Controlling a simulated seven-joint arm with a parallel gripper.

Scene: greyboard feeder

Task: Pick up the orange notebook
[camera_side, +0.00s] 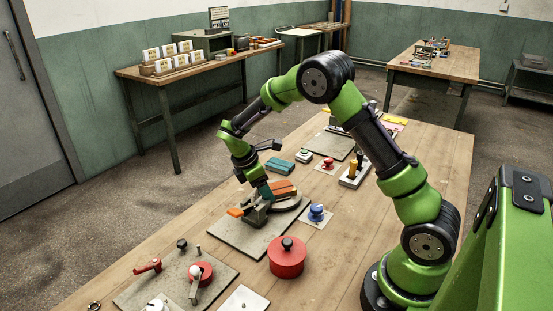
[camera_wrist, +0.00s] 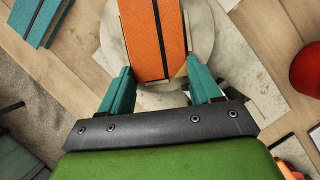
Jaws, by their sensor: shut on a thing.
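The orange notebook (camera_side: 284,188) has a dark strap along its length and sits over a pale round disc on a grey board. In the wrist view the orange notebook (camera_wrist: 150,40) reaches back between the two teal fingers. My gripper (camera_side: 265,192) is low over the board with its fingers on either side of the notebook's near end. In the wrist view my gripper (camera_wrist: 162,90) is shut on it. I cannot tell whether the notebook is clear of the disc (camera_wrist: 205,35).
A teal notebook (camera_side: 280,165) lies behind, a blue knob (camera_side: 316,212) to the right, and a red lidded pot (camera_side: 287,258) in front. A board with red fittings (camera_side: 180,283) is at the front left. The table's left edge is close by.

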